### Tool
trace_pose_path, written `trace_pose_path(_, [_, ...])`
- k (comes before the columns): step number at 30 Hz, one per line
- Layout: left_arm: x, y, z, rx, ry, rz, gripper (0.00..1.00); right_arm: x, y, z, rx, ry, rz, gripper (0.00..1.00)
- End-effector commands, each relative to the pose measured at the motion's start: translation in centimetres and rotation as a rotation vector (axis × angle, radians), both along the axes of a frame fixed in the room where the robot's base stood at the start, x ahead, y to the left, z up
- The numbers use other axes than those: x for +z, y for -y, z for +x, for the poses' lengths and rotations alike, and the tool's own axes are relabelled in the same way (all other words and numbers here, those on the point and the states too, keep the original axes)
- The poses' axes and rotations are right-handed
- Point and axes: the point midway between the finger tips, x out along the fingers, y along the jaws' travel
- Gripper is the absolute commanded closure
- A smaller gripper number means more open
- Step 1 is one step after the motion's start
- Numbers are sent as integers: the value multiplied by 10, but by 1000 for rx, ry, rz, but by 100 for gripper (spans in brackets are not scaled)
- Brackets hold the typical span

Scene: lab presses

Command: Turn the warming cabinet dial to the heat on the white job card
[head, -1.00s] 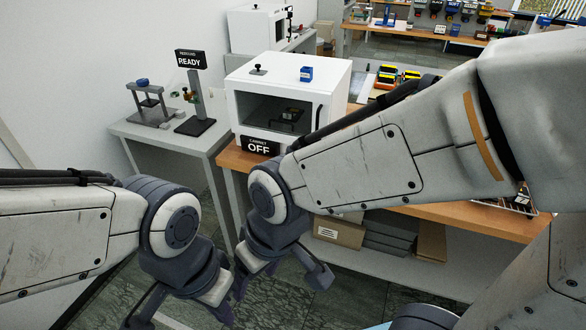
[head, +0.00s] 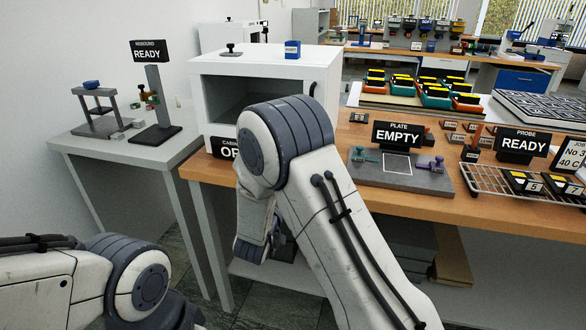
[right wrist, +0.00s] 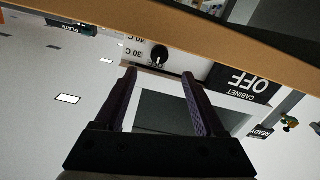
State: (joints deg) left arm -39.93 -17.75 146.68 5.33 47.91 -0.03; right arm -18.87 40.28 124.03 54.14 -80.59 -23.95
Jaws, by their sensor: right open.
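The white warming cabinet (head: 205,85) stands on the wooden bench. Its sign (head: 224,148) is partly behind my right arm; in the right wrist view the sign (right wrist: 242,83) reads CABINET OFF, upside down. The black dial (right wrist: 159,54) shows there beside inverted 30 C and 40 C marks; its exact setting is too small to tell. My right gripper (right wrist: 158,75) is open and empty, with the dial beyond and between its fingertips, apparently apart from it. The white job card (head: 570,157), at the right edge, reads No 3, 40 C. My left gripper is out of view.
The bench edge (right wrist: 200,35) runs close above the fingertips in the right wrist view. A plate stand marked EMPTY (head: 397,137), a wire rack (head: 480,180) and a PROBE sign (head: 521,145) stand right of the cabinet. A grey side table (head: 120,150) stands left.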

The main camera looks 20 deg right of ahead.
Motion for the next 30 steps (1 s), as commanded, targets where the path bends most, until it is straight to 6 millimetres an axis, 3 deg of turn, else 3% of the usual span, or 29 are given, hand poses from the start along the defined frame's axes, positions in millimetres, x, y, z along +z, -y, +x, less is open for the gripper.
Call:
trace_pose_path(15, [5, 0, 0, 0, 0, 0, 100, 1, 47, 70, 0, 2, 1, 28])
trace_pose_path(21, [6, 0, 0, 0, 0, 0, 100, 1, 54, 82, 3, 2, 0, 28])
trace_pose_path(29, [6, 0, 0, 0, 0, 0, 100, 1, 55, 83, 3, 1, 1, 28])
trace_pose_path(30, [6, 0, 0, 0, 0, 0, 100, 1, 55, 83, 3, 1, 1, 40])
